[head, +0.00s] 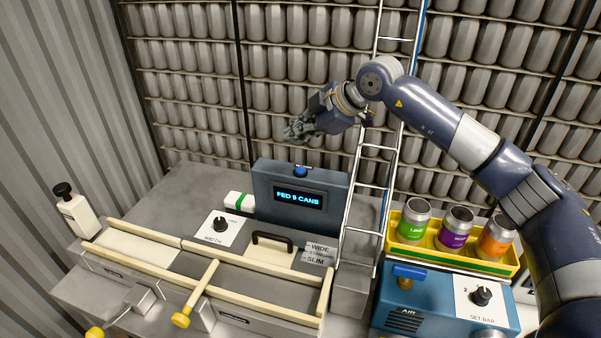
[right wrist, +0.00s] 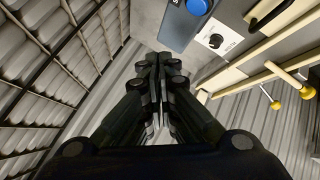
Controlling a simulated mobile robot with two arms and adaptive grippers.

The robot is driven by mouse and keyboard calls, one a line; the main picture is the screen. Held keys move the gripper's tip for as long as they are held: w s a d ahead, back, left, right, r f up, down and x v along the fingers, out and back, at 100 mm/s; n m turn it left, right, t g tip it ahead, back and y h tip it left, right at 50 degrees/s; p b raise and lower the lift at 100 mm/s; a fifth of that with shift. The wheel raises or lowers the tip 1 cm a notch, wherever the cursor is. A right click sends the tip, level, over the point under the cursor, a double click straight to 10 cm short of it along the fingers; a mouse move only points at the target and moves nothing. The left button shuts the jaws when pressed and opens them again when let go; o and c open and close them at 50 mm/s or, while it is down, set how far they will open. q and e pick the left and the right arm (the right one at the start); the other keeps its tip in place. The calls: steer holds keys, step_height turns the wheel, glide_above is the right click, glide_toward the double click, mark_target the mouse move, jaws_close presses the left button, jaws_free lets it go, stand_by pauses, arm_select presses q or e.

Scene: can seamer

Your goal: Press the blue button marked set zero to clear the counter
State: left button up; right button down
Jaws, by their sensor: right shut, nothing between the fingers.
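The blue button (head: 300,171) sits on top of a dark blue counter box (head: 262,205). The box's display (head: 299,197) reads "FED 8 CANS". The button also shows near the top of the right wrist view (right wrist: 198,6), partly cut by the frame edge. Its marking cannot be read. My right gripper (head: 291,132) is shut and empty, above and slightly left of the button in the head view and apart from it. In the right wrist view its closed fingers (right wrist: 160,62) point toward the bench, with the button up and right of them. My left gripper is not in view.
A ladder-like can chute (head: 374,185) stands right of the box. A yellow tray (head: 465,258) holds three cans behind a blue air unit (head: 398,312). A width knob (head: 220,225), black handle (head: 273,241) and rails lie in front. A white bottle (head: 77,216) stands left.

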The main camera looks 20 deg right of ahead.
mark_target(299, 171)
step_height(299, 171, down, 6)
steer(key=b, duration=0.3)
steer(key=shift+f, duration=0.1)
arm_select(q)
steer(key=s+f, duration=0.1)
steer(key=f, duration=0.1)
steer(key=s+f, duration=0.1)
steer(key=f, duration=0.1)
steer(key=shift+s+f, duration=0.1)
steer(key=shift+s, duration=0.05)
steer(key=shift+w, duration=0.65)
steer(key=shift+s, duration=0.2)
steer(key=shift+b, duration=0.3)
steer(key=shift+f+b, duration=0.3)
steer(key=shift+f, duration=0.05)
arm_select(e)
steer(key=shift+f, duration=0.4)
